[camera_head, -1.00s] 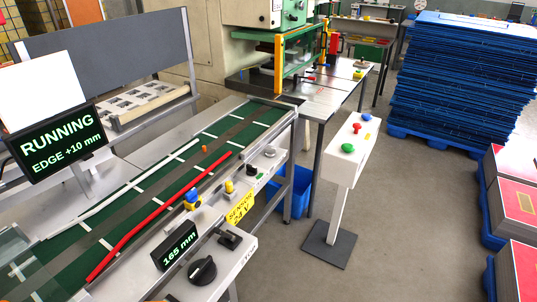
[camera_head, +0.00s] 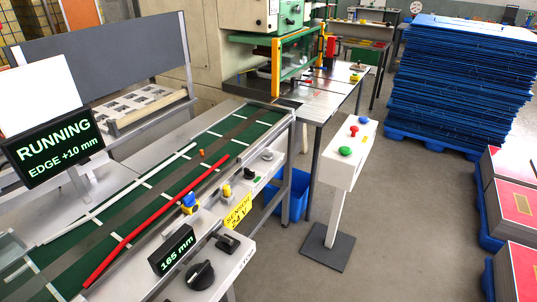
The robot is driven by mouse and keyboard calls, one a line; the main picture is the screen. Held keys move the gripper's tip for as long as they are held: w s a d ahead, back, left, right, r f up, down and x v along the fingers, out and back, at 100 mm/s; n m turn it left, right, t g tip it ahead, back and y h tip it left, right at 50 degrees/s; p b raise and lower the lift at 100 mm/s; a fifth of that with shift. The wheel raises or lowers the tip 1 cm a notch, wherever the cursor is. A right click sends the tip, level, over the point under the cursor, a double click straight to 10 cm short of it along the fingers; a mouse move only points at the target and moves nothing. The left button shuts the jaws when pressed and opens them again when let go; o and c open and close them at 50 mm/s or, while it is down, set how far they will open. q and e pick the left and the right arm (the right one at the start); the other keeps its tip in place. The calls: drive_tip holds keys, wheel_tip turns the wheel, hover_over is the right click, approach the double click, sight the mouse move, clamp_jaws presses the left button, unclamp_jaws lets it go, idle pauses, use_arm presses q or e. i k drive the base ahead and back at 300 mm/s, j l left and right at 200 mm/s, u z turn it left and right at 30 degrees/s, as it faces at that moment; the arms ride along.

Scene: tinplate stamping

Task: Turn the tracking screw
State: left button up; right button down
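No part is clearly marked as the tracking screw. On the near side rail of the green conveyor (camera_head: 153,189) sit a large round black knob (camera_head: 201,275) and a smaller black clamp-like fitting (camera_head: 226,241). I cannot tell which of these, if either, is the screw. A grey knob (camera_head: 267,155) sits farther along the rail. A screen (camera_head: 52,148) at left reads "RUNNING, EDGE +10 mm". A small display (camera_head: 173,250) reads "165 mm". A red strip (camera_head: 158,217) runs along the belt's near side. Neither of my grippers is in view.
A white pedestal (camera_head: 346,160) with red, blue and green buttons stands right of the conveyor. A blue bin (camera_head: 293,193) is under its far end. A green press (camera_head: 290,50) stands behind. Blue stacked sheets (camera_head: 460,85) and red stacks (camera_head: 515,205) are at right. Grey floor between is clear.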

sight(267, 156)
drive_tip(key=u, duration=1.25)
drive_tip(key=i+l, duration=0.1)
drive_tip(key=l, duration=0.5)
drive_tip(key=i+l, duration=0.1)
drive_tip(key=l, duration=0.5)
